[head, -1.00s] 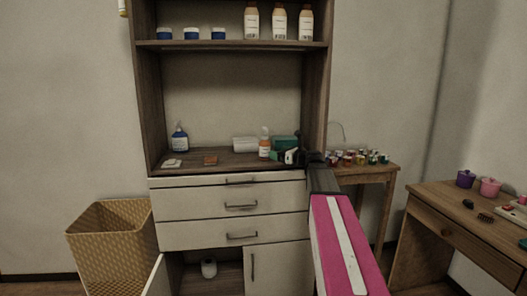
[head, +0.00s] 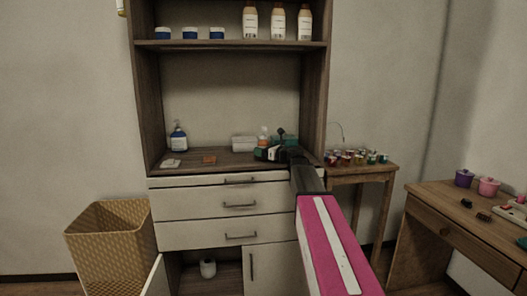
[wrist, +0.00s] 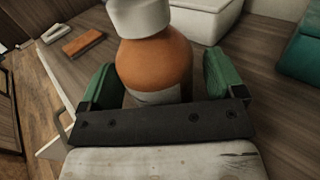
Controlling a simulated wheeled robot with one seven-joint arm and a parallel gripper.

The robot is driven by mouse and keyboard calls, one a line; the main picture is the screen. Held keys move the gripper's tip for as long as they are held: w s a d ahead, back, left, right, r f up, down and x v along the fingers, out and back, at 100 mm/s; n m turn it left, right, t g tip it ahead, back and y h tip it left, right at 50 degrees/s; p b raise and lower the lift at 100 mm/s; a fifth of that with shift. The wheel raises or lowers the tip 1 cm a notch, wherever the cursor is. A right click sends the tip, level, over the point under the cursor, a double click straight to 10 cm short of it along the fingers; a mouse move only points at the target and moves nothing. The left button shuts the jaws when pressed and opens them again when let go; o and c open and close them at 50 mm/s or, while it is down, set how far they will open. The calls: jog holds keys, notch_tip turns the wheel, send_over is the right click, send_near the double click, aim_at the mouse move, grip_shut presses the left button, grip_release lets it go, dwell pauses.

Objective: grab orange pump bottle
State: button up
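The orange pump bottle (wrist: 155,62) has an orange body, a pale label and a white top. In the wrist view it stands between the two green fingertips of my gripper (wrist: 158,88), with a small gap showing on either side, so the fingers look open around it. Its lower part is hidden behind the dark gripper bar. In the head view the bottle (head: 263,137) shows only its upper part on the cabinet counter, with my gripper (head: 268,154) in front of it.
A green box (wrist: 303,50) is right of the bottle.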

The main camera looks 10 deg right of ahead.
jog(key=c, duration=0.9)
jog(key=shift+r, duration=0.1)
